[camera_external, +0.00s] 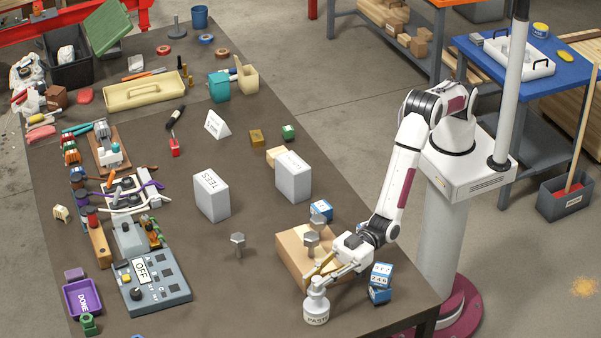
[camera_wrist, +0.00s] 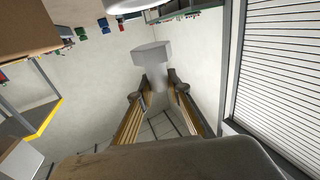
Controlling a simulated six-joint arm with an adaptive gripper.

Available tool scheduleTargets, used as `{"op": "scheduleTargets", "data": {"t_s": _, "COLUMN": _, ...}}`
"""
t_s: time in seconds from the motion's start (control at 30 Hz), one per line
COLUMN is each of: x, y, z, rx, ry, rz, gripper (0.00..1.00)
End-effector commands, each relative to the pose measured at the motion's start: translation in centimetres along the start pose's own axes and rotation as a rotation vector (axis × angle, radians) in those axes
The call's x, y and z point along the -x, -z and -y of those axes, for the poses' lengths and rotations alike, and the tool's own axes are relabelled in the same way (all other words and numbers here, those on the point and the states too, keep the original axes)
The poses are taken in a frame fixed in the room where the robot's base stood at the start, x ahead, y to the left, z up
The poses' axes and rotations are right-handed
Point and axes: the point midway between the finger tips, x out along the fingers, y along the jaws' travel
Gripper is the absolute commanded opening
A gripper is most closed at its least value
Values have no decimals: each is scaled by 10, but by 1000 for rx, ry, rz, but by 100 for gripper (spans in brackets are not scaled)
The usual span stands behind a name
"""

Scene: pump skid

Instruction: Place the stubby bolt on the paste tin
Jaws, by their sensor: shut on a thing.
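My gripper (camera_external: 325,275) is at the front right of the bench, low over the paste tin (camera_external: 316,312), a pale round tin with "PASTE" on its side. In the wrist view my gripper is shut on a grey bolt (camera_wrist: 151,56), whose blocky head sticks out past the fingertips. In the external view the fingers partly hide the held bolt, right at the tin's top. I cannot tell whether bolt and tin touch. Another bolt (camera_external: 237,243) stands upright on the bench to the left. Two more grey bolts stand at the cardboard box behind my gripper.
Two white blocks (camera_external: 211,195) stand farther back. A control box marked OFF (camera_external: 152,283) is at the left. The bench between it and the tin is mostly clear.

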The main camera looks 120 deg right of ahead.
Motion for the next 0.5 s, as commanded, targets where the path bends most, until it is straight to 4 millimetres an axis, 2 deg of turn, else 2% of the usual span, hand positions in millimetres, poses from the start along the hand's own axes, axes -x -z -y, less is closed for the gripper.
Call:
{"op": "scheduleTargets", "data": {"t_s": 0.17, "x": 0, "y": -4, "z": 0, "rx": 0, "ry": 0, "rz": 0, "gripper": 0}}
{"op": "scheduleTargets", "data": {"t_s": 0.5, "x": 0, "y": -33, "z": 0, "rx": 0, "ry": 0, "rz": 0, "gripper": 0}}
